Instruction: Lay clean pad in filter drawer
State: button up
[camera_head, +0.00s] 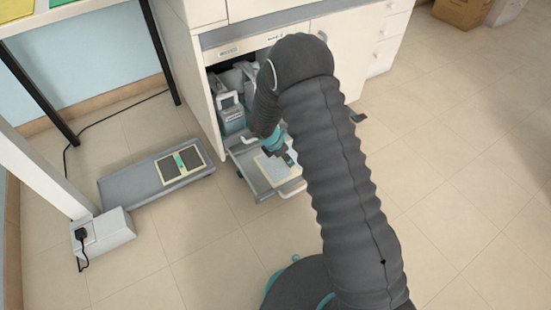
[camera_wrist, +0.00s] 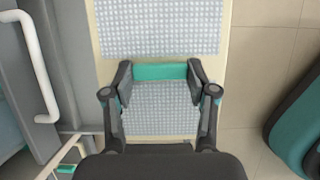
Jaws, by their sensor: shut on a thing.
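The clean pad (camera_head: 273,170) has a cream frame, pale grey mesh and a teal cross strip. In the wrist view the pad (camera_wrist: 160,28) fills the upper middle, and my gripper (camera_wrist: 160,75) is shut on its teal strip, one finger at each side. In the head view my gripper (camera_head: 284,154) is over the filter drawer (camera_head: 244,160), which is pulled out low from the cabinet. The pad appears over the drawer; I cannot tell whether it touches the drawer floor. My arm hides the drawer's right part.
A second pad (camera_head: 181,163) with dark panels lies on a grey tray (camera_head: 130,190) on the floor at left. A grey container (camera_head: 231,115) stands inside the open cabinet (camera_head: 200,75) behind the drawer. A white handle (camera_wrist: 38,65) shows at left.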

jog(key=w+a+f, duration=0.1)
jog(key=w, duration=0.1)
jog(key=w+a+f, duration=0.1)
jog(key=w+f, duration=0.1)
jog(key=w+a+f, duration=0.1)
jog(key=w+a, duration=0.1)
jog(key=shift+f, duration=0.15)
jog(key=shift+f+b, duration=0.4)
jog(key=shift+f, duration=1.55)
jog(key=shift+f, duration=0.2)
jog(key=o, duration=1.3)
jog(key=shift+r, duration=0.15)
